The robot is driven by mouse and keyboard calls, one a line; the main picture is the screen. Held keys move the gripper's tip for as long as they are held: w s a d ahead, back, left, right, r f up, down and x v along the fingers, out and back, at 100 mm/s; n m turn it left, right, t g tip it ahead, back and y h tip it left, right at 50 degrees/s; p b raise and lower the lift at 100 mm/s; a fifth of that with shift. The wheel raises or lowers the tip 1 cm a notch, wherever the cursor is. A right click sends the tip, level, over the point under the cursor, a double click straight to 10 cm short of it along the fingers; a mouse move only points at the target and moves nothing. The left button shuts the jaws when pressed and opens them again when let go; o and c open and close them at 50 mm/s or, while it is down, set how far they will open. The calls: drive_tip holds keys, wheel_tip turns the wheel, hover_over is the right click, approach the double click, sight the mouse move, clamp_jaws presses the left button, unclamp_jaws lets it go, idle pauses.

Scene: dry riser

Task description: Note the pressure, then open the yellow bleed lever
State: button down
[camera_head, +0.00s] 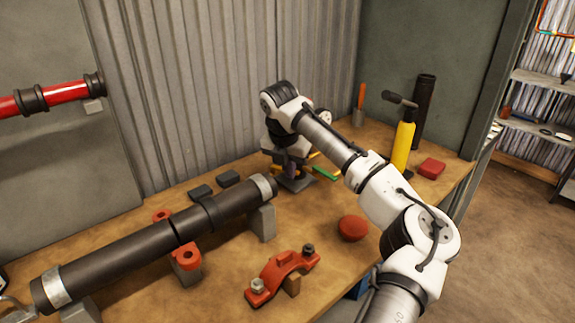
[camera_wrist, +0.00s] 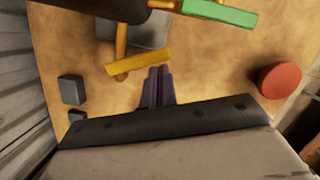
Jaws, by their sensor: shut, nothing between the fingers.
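The yellow lever (camera_wrist: 140,62) lies just ahead of my gripper (camera_wrist: 158,88) in the wrist view. The fingers are shut and empty, with their tips close to the lever's lower edge; I cannot tell whether they touch. A yellow stem (camera_wrist: 121,40) runs from the lever toward a dark fitting (camera_wrist: 90,8). A green handle (camera_wrist: 220,12) is at the upper right; it also shows in the head view (camera_head: 327,173). In the head view my gripper (camera_head: 291,172) is low over the bench, and my arm hides most of the fitting. No pressure reading is legible.
On the wooden bench (camera_head: 215,285) are a long dark pipe (camera_head: 150,245) on supports, a red clamp (camera_head: 283,275), a red dome (camera_head: 353,228) and a yellow pump (camera_head: 403,145). Small dark blocks (camera_head: 229,178) lie near the corrugated wall (camera_head: 240,80).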

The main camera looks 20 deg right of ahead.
drive_tip(key=shift+w+d+p, duration=0.25)
drive_tip(key=shift+d+p, duration=0.25)
drive_tip(key=shift+p, duration=0.15)
drive_tip(key=shift+a, duration=0.1)
drive_tip(key=shift+s+a+r+p, duration=0.15)
drive_tip(key=shift+s+a+p, duration=0.15)
drive_tip(key=shift+a, duration=0.4)
